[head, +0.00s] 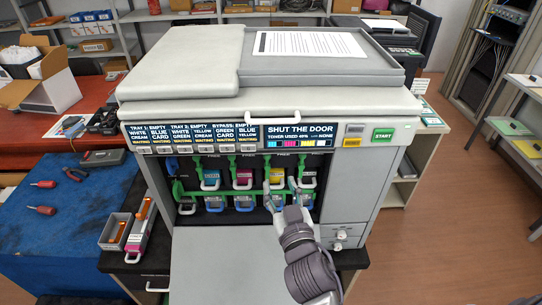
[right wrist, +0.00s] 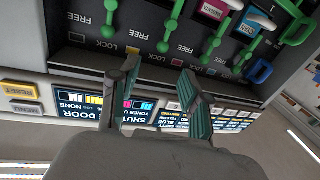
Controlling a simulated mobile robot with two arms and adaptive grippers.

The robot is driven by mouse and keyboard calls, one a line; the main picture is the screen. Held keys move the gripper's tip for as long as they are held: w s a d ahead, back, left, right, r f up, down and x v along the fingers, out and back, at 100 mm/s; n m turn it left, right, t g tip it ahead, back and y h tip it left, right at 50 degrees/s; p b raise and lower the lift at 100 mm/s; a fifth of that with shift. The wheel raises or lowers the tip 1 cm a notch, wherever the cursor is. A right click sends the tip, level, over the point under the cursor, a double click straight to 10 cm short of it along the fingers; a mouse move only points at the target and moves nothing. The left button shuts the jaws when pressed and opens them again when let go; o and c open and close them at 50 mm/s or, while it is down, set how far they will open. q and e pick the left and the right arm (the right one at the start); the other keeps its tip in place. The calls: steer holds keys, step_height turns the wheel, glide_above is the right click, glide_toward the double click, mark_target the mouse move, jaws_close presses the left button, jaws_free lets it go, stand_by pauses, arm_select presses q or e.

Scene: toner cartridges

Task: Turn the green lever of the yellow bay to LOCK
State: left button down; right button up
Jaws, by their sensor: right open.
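The yellow bay is in the open front of the grey copier, with its yellow cartridge (head: 276,177) in the head view. Its green lever (right wrist: 172,24) hangs between its neighbours in the right wrist view, where the picture is turned over. The FREE and LOCK labels are beside the levers; I cannot tell exactly where this lever stands. My right gripper (head: 282,186) is in front of the yellow bay. In the right wrist view my right gripper (right wrist: 158,66) is open and empty, its fingertips spread near the lever's free end, apparently apart from it. My left gripper is not in view.
Cyan (head: 210,180) and magenta (head: 243,178) cartridges stand to the left, with green levers close by. The lowered front door (head: 220,265) lies below the bays. A display strip (head: 300,136) runs above the opening. A blue mat (head: 50,225) with tools is at left.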

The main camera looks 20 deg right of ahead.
mark_target(270, 158)
steer(key=w, duration=0.3)
steer(key=w+p, duration=0.1)
steer(key=w, duration=0.2)
steer(key=w+d+p, duration=0.1)
steer(key=w, duration=0.2)
steer(key=shift+w, duration=0.15)
steer(key=shift+w+f, duration=0.15)
steer(key=shift+w, duration=0.1)
jaws_close()
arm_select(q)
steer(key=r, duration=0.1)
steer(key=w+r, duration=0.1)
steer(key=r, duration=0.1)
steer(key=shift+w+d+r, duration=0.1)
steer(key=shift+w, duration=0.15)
arm_select(e)
steer(key=shift+a, duration=0.1)
